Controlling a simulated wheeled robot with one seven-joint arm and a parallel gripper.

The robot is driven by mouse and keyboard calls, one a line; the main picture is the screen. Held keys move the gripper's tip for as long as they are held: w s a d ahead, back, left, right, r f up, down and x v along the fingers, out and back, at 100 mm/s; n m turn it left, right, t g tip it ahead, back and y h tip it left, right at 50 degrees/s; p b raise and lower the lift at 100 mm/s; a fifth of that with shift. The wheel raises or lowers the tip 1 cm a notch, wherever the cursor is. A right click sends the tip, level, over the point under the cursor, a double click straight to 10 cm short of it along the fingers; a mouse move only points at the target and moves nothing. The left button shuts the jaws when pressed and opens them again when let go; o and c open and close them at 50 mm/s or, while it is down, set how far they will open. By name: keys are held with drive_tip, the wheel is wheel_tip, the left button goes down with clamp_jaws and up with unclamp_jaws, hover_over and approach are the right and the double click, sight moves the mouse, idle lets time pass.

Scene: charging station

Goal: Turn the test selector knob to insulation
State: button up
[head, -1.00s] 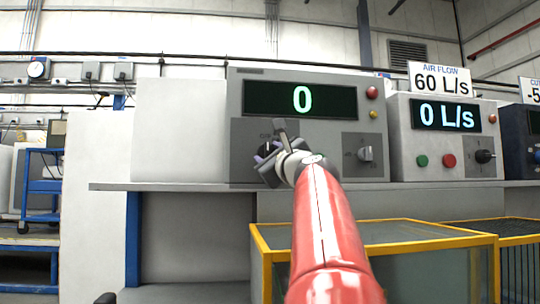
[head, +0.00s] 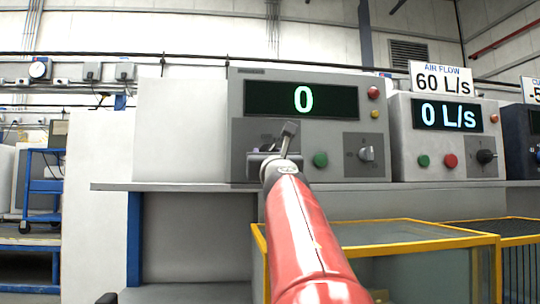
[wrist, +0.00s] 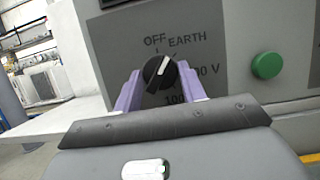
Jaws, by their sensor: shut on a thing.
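The test selector knob (wrist: 160,73) is a round black knob with a white pointer line on the grey panel. In the wrist view its pointer points up and slightly right, toward the EARTH label (wrist: 187,37). OFF is above it; voltage labels at lower right are partly covered. No insulation wording can be read. My gripper (wrist: 159,76) has one purple finger on each side of the knob and is shut on it. In the head view my gripper (head: 270,155) and arm hide the knob.
The tester's display (head: 301,99) reads 0. A green button (head: 320,160) and a smaller selector (head: 366,153) are right of my gripper. The air flow unit (head: 445,140) stands farther right. A yellow-framed glass bin (head: 383,248) is below the shelf.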

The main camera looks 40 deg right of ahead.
drive_tip(key=m+g+h+p, duration=0.1)
drive_tip(key=m+g, duration=0.1)
drive_tip(key=m, duration=0.3)
drive_tip(key=m+g+h+p, duration=0.1)
drive_tip(key=m+g, duration=0.1)
drive_tip(key=m, duration=0.4)
drive_tip(key=m+g+h, duration=0.2)
drive_tip(key=m, duration=0.3)
drive_tip(key=shift+w+a+r+m+p, duration=0.2)
drive_tip(key=shift+a+r+m+p, duration=0.1)
drive_tip(key=shift+a+p, duration=0.1)
drive_tip(key=shift+f+g, duration=0.1)
drive_tip(key=shift+g, duration=0.3)
drive_tip(key=o, duration=1)
drive_tip(key=b+v, duration=0.2)
drive_tip(key=v, duration=0.5)
drive_tip(key=shift+s+a+f, duration=0.1)
drive_tip(key=shift+s+a, duration=0.15)
